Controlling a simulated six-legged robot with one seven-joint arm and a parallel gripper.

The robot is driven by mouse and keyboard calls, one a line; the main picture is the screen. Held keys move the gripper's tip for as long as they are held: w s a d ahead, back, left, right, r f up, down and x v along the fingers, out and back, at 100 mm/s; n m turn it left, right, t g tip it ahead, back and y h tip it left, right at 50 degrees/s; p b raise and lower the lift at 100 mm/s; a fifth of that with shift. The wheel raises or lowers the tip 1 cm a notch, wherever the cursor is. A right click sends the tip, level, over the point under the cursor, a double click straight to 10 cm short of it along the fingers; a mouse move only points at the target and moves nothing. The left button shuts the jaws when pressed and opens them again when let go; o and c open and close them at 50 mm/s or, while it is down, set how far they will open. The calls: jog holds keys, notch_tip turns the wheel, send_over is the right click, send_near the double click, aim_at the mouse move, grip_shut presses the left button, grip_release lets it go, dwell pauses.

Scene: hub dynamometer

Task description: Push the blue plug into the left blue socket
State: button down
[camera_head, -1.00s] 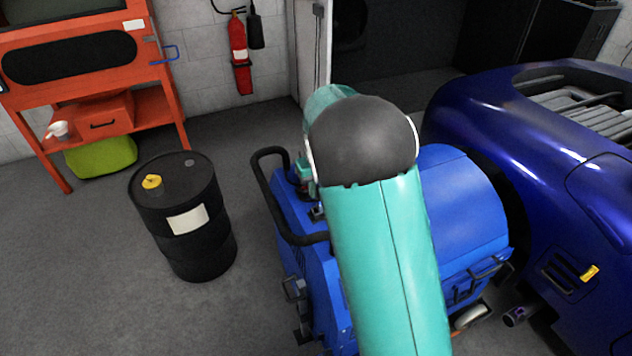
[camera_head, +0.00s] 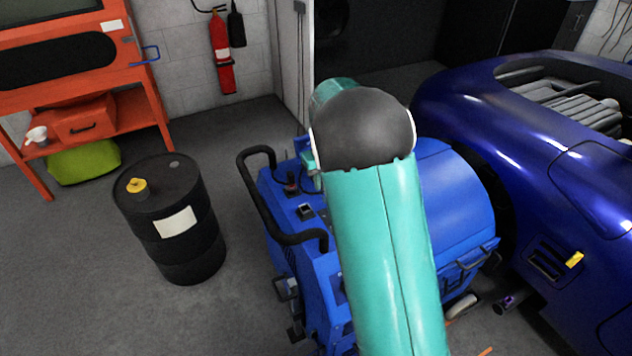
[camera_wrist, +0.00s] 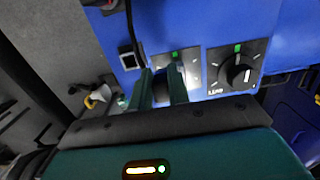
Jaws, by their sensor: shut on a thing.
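My gripper (camera_wrist: 163,84) shows in the wrist view, with its two green fingers around a dark knob-like thing (camera_wrist: 167,80). This thing stands in front of a pale marked plate (camera_wrist: 190,62) on the blue panel; whether it is fixed there I cannot tell. In the head view my arm hides the gripper. The blue machine (camera_head: 455,205) stands below and beyond my arm. I cannot make out a blue plug or a left blue socket in either view.
A black knob (camera_wrist: 240,72) and a small square switch (camera_wrist: 128,58) flank my fingers on the panel. A black cable (camera_wrist: 130,18) hangs near them. A black handle bar (camera_head: 252,200) edges the machine. A barrel (camera_head: 180,215) and a blue car (camera_head: 500,110) stand on either side.

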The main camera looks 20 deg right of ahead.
jog(key=shift+d, duration=2.2)
jog(key=shift+w+a, duration=1.25)
jog(key=shift+w, duration=5.65)
jog(key=w+d, duration=0.1)
jog(key=d, duration=0.8)
jog(key=shift+w+d+f, duration=0.35)
jog(key=shift+w+f, duration=0.05)
jog(key=shift+f, duration=0.05)
jog(key=shift+w+a+r+t, duration=0.15)
jog(key=shift+w+t, duration=0.3)
jog(key=shift+t, duration=0.65)
jog(key=shift+s+x, duration=0.2)
jog(key=shift+x, duration=0.6)
jog(key=shift+s+x, duration=0.2)
jog(key=shift+x, duration=0.55)
jog(key=shift+w, duration=0.1)
